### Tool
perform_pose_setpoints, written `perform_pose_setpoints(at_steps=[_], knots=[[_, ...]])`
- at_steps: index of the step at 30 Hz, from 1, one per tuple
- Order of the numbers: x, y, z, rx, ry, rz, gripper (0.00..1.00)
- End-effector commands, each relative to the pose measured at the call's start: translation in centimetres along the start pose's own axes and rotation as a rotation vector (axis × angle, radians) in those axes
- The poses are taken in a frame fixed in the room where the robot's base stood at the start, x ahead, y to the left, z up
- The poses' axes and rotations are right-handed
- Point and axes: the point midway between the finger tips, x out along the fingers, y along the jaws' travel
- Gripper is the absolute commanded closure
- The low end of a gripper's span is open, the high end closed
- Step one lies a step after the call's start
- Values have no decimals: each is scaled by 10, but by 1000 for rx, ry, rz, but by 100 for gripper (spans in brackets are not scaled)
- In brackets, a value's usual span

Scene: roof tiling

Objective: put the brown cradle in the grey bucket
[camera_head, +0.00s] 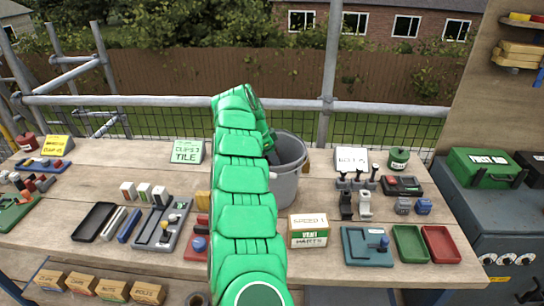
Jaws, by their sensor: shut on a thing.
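The grey bucket (286,184) stands upright towards the back of the bench, just right of my green arm, which covers its left side. My gripper (271,152) is a small dark shape at the bucket's left rim, over or slightly inside the opening. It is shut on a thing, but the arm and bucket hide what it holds. I cannot make out the brown cradle for certain. A small brown patch (306,166) shows at the bucket's right edge, too little to identify.
A boxed carton (308,230) stands in front of the bucket. Tool holders (356,182), a teal block (367,246) and green (410,243) and red (441,244) trays lie right. A black tray (94,222) and a grey caddy (161,226) lie left. A scaffold pole (331,60) rises behind.

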Motion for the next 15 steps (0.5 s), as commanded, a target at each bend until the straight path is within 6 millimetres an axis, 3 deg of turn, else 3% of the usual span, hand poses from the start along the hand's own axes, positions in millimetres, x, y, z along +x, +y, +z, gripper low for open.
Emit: perform_pose_setpoints(at_steps=[15], knots=[[8, 0, 3, 0, 0, 1, 95]])
